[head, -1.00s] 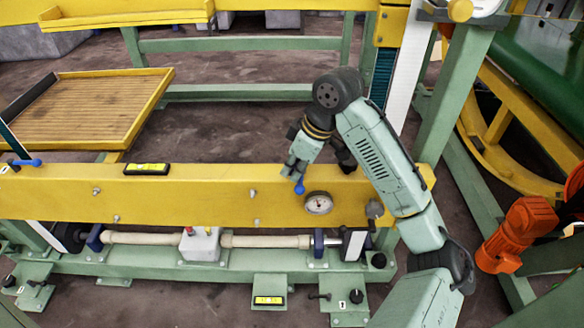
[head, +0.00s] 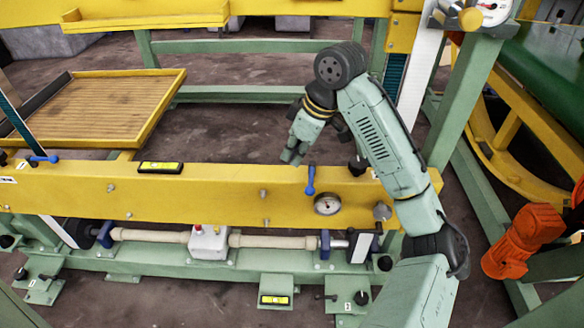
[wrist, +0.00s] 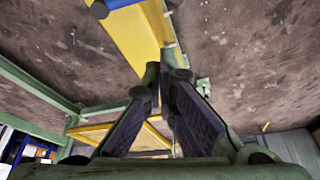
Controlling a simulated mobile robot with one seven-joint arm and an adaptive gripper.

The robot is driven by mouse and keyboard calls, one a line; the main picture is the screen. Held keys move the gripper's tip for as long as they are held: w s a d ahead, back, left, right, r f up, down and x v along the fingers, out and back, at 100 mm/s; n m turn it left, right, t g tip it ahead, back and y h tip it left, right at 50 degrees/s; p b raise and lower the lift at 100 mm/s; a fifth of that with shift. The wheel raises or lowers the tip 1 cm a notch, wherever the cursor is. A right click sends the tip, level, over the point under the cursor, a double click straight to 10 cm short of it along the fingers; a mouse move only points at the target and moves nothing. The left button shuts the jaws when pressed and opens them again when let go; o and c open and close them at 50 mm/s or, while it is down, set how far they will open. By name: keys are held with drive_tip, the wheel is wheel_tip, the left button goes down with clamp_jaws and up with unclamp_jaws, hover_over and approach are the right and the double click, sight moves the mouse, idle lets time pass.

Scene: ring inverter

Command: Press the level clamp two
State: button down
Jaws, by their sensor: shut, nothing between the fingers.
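A blue clamp lever (head: 310,181) is on the yellow beam (head: 222,196), just left of a round gauge. It points roughly up and down in the picture. A second blue lever (head: 42,159) is at the beam's left end. I cannot read which one is marked two. My gripper (head: 291,157) is above and left of the nearer lever in the head view, apart from it in the picture. The wrist view shows the gripper (wrist: 166,78) shut and empty, with its fingertips together. A blue rod end (wrist: 98,9) shows at the top of that view, beside the yellow beam (wrist: 140,42).
The round gauge (head: 327,204) and a black knob (head: 357,166) are right of the lever. A spirit level (head: 160,168) lies on the beam. A brown slatted tray (head: 95,110) is behind at left. A green post (head: 455,100) stands right of my arm.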

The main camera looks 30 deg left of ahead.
drive_tip(key=v, duration=0.5)
drive_tip(key=shift+w+r, duration=0.1)
drive_tip(key=shift+w, duration=0.25)
